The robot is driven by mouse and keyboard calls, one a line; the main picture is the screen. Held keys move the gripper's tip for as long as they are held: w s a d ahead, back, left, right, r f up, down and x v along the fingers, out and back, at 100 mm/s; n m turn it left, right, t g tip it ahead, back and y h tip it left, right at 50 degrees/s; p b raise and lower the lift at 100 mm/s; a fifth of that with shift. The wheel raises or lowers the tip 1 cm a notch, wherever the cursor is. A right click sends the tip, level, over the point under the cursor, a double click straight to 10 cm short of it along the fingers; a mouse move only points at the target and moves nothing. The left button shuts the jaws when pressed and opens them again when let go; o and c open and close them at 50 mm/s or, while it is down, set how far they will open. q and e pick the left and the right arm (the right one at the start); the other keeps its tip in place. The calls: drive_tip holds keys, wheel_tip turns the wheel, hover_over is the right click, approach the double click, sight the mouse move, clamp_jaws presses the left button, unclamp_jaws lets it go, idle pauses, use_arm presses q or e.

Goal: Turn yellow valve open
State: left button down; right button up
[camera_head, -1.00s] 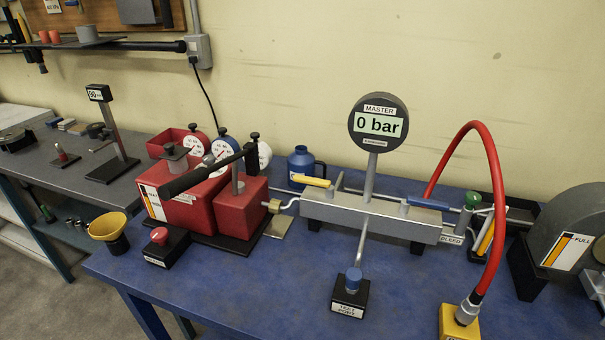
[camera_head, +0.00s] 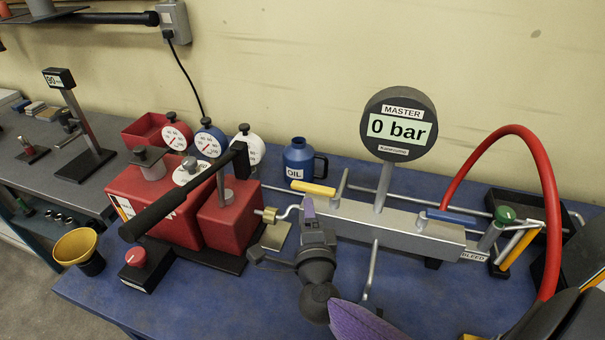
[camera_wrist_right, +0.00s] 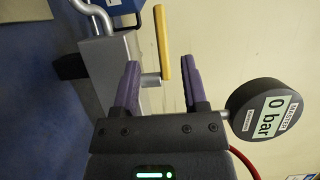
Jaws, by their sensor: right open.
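The yellow valve handle (camera_head: 313,188) lies level along the left end of the grey manifold block (camera_head: 385,226). In the right wrist view the handle (camera_wrist_right: 162,42) stands out beyond and between the two purple fingers, with its stem below it. My right gripper (camera_head: 308,208) is just in front of the handle, over the block's left end. It is open with nothing between the fingers in the right wrist view (camera_wrist_right: 160,66); I see no contact with the handle. My gripper hides part of the block. My left gripper is not in view.
The master gauge (camera_head: 398,125) reads 0 bar and stands right of the handle. A blue handle (camera_head: 451,216) is on the block's right end. A red hose (camera_head: 549,200) arches at right. The red pump (camera_head: 232,215) with its black lever is at left. A blue oil jug (camera_head: 299,159) stands behind.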

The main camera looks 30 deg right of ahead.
sight(305, 192)
drive_tip(key=b+x, duration=0.1)
drive_tip(key=x, duration=0.5)
drive_tip(key=shift+w+d+f+b, duration=0.1)
drive_tip(key=shift+w+d+b, duration=0.1)
drive_tip(key=shift+b, duration=0.1)
drive_tip(key=shift+x, duration=0.8)
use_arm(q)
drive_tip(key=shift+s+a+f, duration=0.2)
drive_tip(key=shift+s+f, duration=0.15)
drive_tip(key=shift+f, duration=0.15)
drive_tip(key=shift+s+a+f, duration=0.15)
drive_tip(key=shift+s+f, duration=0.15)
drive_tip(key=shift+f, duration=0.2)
use_arm(e)
clamp_jaws()
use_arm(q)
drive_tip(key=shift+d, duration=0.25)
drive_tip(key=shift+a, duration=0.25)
use_arm(e)
drive_tip(key=shift+a, duration=0.1)
